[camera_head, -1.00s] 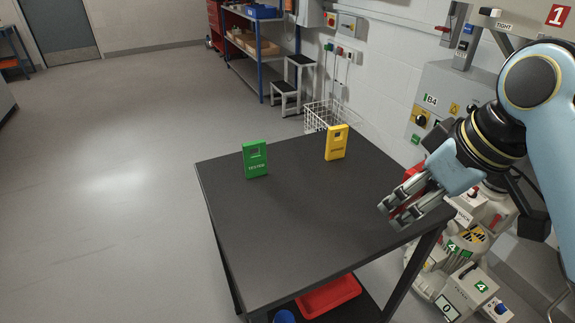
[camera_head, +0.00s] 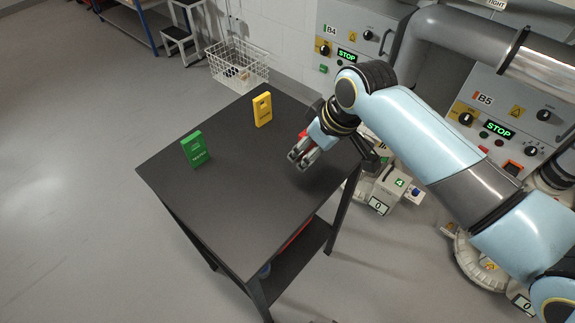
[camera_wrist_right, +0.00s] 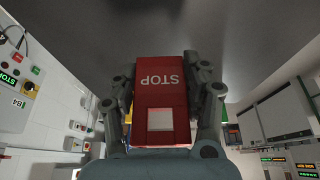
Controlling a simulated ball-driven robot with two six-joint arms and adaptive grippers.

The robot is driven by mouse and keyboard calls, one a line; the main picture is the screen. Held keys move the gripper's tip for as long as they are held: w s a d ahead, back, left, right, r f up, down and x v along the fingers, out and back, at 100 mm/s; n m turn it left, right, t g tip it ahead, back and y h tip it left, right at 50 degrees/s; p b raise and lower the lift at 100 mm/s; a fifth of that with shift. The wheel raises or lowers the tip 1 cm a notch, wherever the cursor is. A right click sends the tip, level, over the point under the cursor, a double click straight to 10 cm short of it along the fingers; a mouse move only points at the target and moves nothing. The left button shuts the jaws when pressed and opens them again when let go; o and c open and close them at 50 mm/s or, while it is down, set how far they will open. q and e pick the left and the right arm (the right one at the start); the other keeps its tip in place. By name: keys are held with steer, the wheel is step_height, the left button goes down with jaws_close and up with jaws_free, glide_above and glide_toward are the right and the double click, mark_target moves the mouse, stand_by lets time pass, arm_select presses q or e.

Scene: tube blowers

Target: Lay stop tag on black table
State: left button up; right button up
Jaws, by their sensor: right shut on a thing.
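The red stop tag (camera_wrist_right: 161,95) sits between the fingers of my right gripper (camera_wrist_right: 161,75) in the right wrist view, its STOP lettering upside down there. In the head view my right gripper (camera_head: 303,158) is shut on the tag over the right part of the black table (camera_head: 235,205). Only a little red of the tag shows there between the fingers. I cannot tell whether the tag touches the tabletop. A green tag (camera_head: 195,149) and a yellow tag (camera_head: 262,109) stand upright on the table, left of and behind the gripper. My left gripper is out of view.
A white wire basket (camera_head: 238,66) stands behind the table. Grey machine panels marked B4 (camera_head: 345,35) and B5 (camera_head: 510,110) are at the right wall. The tabletop's middle and front are bare. A red tray (camera_head: 294,237) is partly visible on the lower shelf.

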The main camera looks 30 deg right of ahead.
mark_target(288, 178)
steer(key=a+f, duration=0.2)
steer(key=a, duration=0.1)
steer(key=shift+w+a+f, duration=0.1)
steer(key=shift+w+a, duration=0.1)
steer(key=shift+w, duration=0.2)
steer(key=shift+f, duration=2.05)
steer(key=shift+f, duration=0.1)
steer(key=o, duration=0.9)
steer(key=shift+o, duration=0.2)
steer(key=shift+r, duration=0.4)
steer(key=p+v, duration=0.1)
steer(key=v, duration=1)
steer(key=shift+s+r, duration=0.2)
steer(key=shift+s, duration=0.05)
